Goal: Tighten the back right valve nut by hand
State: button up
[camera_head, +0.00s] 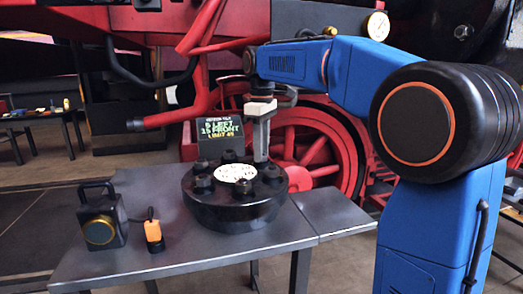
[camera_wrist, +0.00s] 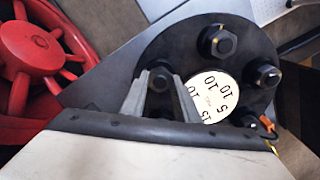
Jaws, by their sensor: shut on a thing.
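A round black valve cover (camera_head: 235,215) with several dark nuts around its top stands on the grey table, with a white numbered dial (camera_head: 235,173) in its middle. My gripper (camera_head: 261,158) points straight down at the back right of the cover. In the wrist view, my gripper (camera_wrist: 160,95) has its two grey fingers on either side of the dark back right valve nut (camera_wrist: 160,78), shut on it. The fingers hide part of the nut, and in the head view it is mostly hidden. The dial also shows in the wrist view (camera_wrist: 214,95).
A dark sign (camera_head: 220,133) with green and yellow writing stands behind the cover. A black lamp (camera_head: 101,222) and a small orange-and-black object (camera_head: 153,237) stand at the table's left. A red spoked wheel (camera_head: 305,140) is behind. The table front (camera_head: 190,257) is bare.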

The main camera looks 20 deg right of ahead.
jog(key=m, duration=0.5)
jog(key=shift+m, duration=2.4)
jog(key=o, duration=1)
jog(key=shift+o, duration=0.2)
jog(key=shift+r, duration=0.1)
notch_tip(320, 180, up, 17)
jog(key=shift+s, duration=0.1)
